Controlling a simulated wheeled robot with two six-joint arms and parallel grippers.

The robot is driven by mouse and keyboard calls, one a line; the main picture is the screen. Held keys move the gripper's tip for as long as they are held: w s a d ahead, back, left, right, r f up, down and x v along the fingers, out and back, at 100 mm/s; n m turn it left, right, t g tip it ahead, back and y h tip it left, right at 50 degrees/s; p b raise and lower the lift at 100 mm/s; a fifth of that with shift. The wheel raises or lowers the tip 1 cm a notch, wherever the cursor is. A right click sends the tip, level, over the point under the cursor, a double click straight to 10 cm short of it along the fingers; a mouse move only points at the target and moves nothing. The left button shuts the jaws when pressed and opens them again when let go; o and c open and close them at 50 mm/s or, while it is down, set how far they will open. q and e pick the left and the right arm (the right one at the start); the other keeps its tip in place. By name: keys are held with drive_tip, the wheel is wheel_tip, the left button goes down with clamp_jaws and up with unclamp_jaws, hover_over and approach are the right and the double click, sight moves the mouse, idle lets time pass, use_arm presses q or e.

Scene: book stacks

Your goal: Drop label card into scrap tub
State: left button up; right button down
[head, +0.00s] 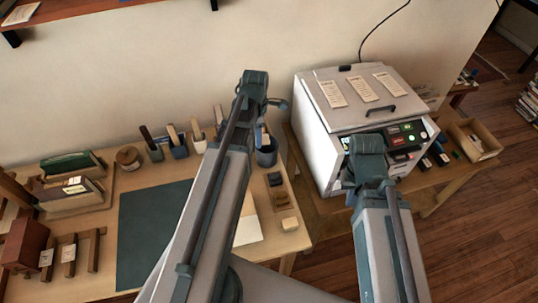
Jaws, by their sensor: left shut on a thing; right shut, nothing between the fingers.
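My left gripper (277,104) is at the far end of the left arm, above the back right of the left table. Its fingers are mostly hidden, and it is shut. A small tan piece that looks like the label card (262,134) shows below it, partly behind the arm. A dark grey round tub (267,155), which looks like the scrap tub, stands just below that piece. I cannot tell whether the card is above or inside its rim. My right gripper (350,190) is shut and empty, mostly hidden by its wrist, in front of the white machine.
The white machine (318,150) with paper slips on its lid stands on the right table. A wooden box (475,140) is at that table's right. Several small holders (178,148), a dark mat (150,225) and book racks (70,205) occupy the left table.

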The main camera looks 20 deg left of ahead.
use_arm(q)
drive_tip(key=w+a+f+n+b, duration=0.1)
drive_tip(key=w+f+b, duration=0.2)
drive_tip(key=f+b, duration=0.3)
drive_tip(key=shift+w+a+f, duration=0.35)
drive_tip(key=shift+w+f, duration=0.05)
idle(0.3)
drive_tip(key=o, duration=1.4)
drive_tip(key=shift+c, duration=0.2)
drive_tip(key=shift+r, duration=0.1)
wheel_tip(320, 180, up, 14)
drive_tip(key=p, duration=1.3)
